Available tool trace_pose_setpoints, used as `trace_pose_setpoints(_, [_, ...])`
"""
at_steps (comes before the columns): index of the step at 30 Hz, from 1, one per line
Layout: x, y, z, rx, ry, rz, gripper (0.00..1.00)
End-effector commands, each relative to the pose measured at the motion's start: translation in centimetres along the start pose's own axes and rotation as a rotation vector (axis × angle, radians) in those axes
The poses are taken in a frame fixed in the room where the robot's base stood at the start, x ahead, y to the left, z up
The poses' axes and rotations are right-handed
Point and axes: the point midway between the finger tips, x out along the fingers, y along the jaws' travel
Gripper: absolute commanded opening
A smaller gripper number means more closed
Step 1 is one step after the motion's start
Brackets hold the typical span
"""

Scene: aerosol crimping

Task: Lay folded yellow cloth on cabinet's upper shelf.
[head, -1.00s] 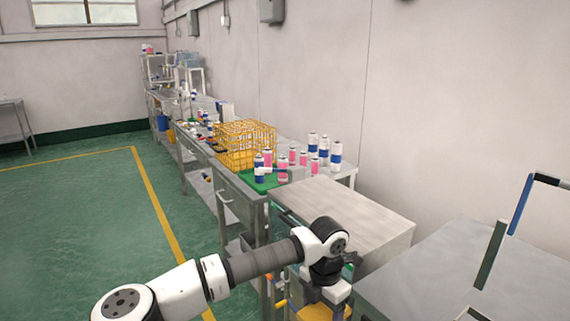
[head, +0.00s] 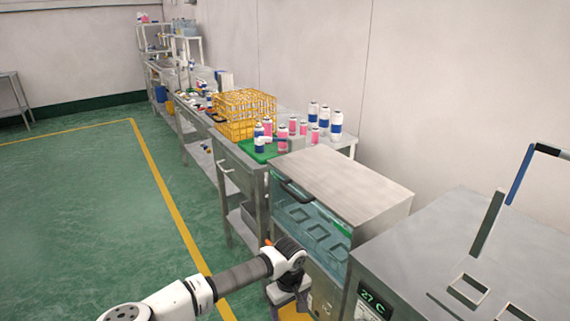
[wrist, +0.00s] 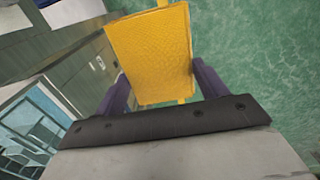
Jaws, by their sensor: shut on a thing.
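The folded yellow cloth (wrist: 152,52) fills the upper middle of the wrist view, pinched between the two purple fingers of my gripper (wrist: 158,92). In the head view, only a bit of the yellow cloth (head: 294,314) shows at the bottom edge, below my gripper (head: 288,296). My gripper is low in front of a grey cabinet (head: 345,180) with a clear, bluish front. Several box-like shapes show dimly behind that front. My gripper and the cloth are outside the cabinet. I cannot make out a separate upper shelf clearly.
A workbench with a yellow wire basket (head: 243,112), a green mat (head: 258,149) and several cans stands behind the cabinet. A grey machine (head: 440,250) with a green display is at the right. Green floor (head: 110,220) on the left is open.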

Motion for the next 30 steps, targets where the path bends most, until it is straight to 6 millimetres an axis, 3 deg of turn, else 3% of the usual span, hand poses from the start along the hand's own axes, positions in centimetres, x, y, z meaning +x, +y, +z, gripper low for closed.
trace_pose_setpoints(3, [1.3,-0.6,-0.2,0.137,-0.001,0.001,0.50])
trace_pose_setpoints(11, [3.5,-1.0,-0.1,0.304,-0.001,-0.001,0.50])
trace_pose_setpoints(22, [11.4,-2.3,1.6,0.559,0.000,-0.003,0.50])
trace_pose_setpoints(30, [16.7,-4.4,4.9,0.579,0.000,0.000,0.50])
